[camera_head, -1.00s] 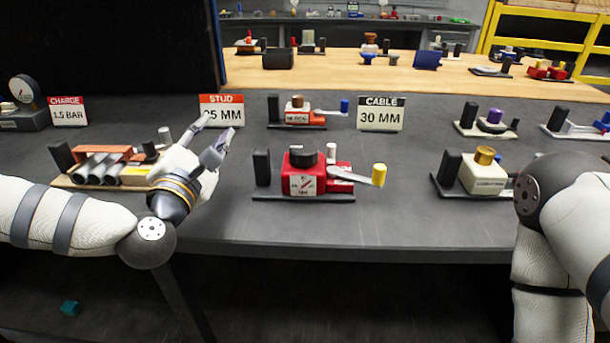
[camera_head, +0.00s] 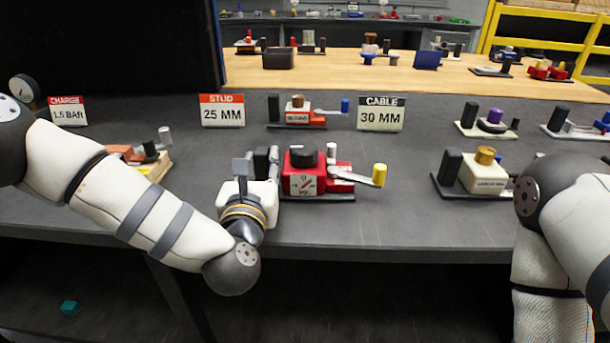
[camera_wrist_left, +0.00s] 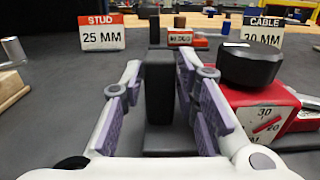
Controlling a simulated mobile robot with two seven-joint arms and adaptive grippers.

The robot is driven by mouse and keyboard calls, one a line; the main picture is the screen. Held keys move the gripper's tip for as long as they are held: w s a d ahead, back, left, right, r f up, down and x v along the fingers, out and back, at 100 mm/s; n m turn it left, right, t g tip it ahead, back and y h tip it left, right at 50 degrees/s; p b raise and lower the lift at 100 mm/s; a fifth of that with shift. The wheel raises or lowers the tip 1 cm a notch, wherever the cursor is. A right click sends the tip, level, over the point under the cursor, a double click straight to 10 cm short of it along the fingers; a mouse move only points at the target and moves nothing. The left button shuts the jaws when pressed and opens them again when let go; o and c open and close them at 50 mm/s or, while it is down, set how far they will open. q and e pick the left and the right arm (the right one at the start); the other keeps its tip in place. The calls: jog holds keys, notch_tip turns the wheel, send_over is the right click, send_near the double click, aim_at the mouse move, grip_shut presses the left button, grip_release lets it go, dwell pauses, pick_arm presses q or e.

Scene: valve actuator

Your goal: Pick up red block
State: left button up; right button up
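The red block (camera_head: 325,184) stands on the dark table in the middle of the head view. It has a black knob, a white dial on its front and a grey lever with a yellow end (camera_head: 379,174). My left gripper (camera_head: 257,165) is just left of it. In the left wrist view its open fingers (camera_wrist_left: 160,68) stand on either side of an upright black post (camera_wrist_left: 159,95), with gaps visible. The red block (camera_wrist_left: 232,97) is to the right, outside the fingers, partly hidden by the right finger. My right arm shows at the right, but its gripper is out of view.
A smaller red and white unit (camera_head: 298,117) stands behind, between the STUD sign (camera_head: 222,111) and the CABLE sign (camera_head: 380,114). A cream block with a yellow knob (camera_head: 485,172) is to the right. The table is clear in front of the red block.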

pick_arm(q)
jog(key=shift+w, duration=0.9)
grip_shut()
notch_tip(320, 180, up, 9)
jog(key=shift+f, duration=4)
